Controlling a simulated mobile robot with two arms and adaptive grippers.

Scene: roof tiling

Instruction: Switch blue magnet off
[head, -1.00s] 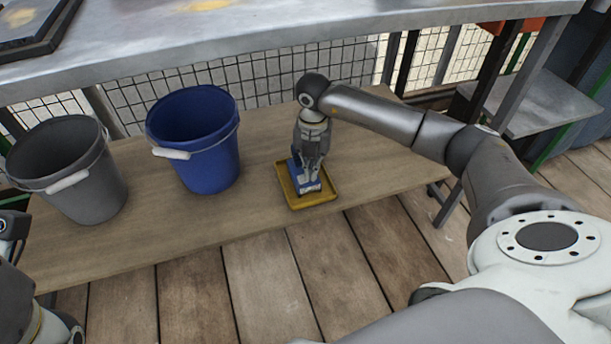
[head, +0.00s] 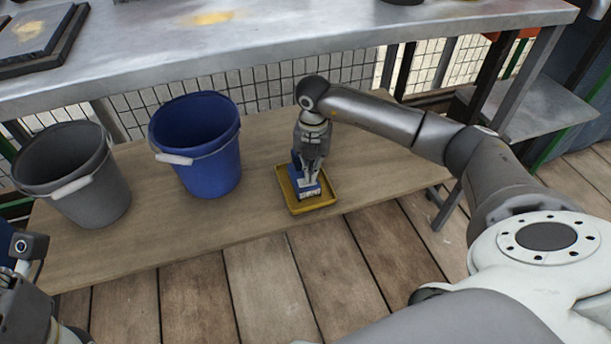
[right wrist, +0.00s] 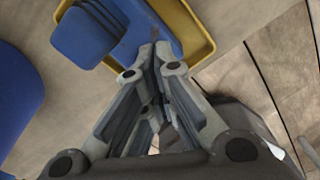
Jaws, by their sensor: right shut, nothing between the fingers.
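The blue magnet (head: 296,169) sits in a shallow yellow tray (head: 322,204) on the wooden shelf. My right gripper (head: 309,182) points down at the magnet, shut with nothing between its fingers. In the right wrist view the shut fingertips (right wrist: 154,48) are over or against the magnet's blue body (right wrist: 135,28); I cannot tell if they touch. The tray's rim (right wrist: 198,28) runs behind. The switch position cannot be made out. Part of my left arm shows at the lower left; its fingers are not visible.
A blue bucket (head: 212,170) stands on the shelf left of the tray, and a grey bucket (head: 95,190) farther left. A metal tabletop (head: 290,42) spans above the back of the shelf (head: 235,212). Bare shelf lies right of the tray.

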